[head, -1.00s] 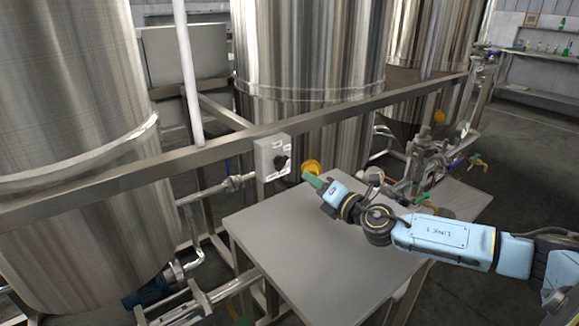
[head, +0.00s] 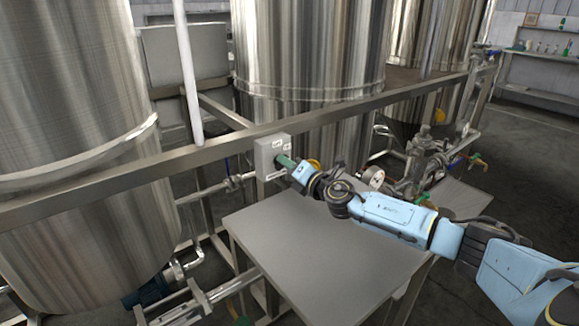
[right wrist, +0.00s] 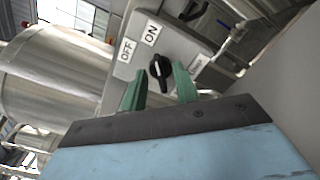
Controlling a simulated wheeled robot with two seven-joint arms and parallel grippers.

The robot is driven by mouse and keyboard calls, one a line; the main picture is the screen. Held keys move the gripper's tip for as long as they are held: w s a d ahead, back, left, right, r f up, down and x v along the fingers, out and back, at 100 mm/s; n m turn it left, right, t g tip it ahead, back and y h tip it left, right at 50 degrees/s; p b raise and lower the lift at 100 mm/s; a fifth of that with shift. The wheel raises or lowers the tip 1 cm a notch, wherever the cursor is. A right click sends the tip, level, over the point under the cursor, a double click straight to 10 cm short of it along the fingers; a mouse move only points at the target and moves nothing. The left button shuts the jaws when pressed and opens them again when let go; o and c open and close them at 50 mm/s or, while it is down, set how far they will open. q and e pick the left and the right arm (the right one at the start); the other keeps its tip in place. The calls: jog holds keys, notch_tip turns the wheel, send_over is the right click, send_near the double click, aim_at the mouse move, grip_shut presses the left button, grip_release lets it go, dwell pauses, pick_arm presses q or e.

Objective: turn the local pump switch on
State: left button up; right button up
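The pump switch is a light grey box (head: 268,157) on the frame rail. In the right wrist view its black knob (right wrist: 160,69) shows with a small white mark, below the "OFF" (right wrist: 126,50) and "ON" (right wrist: 151,33) labels. I cannot tell which label the mark points to. My right gripper (head: 284,161) is at the box front and hides the knob in the head view. In the right wrist view its green fingers (right wrist: 158,80) are apart, one on each side of the knob, with nothing held. Contact with the knob cannot be told. My left gripper is not in view.
A grey table (head: 310,255) stands below the box, its top bare in front. The steel rail (head: 200,156) runs behind, with large steel tanks (head: 310,70) beyond. A gauge (head: 374,177) and pipework lie close to my right arm. A yellow round part (head: 313,164) is near the gripper.

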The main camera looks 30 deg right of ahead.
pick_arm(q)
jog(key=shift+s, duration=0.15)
pick_arm(e)
grip_shut()
jog(key=shift+m, duration=0.9)
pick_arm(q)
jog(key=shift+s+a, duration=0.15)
pick_arm(e)
grip_release()
jog(key=shift+s, duration=0.1)
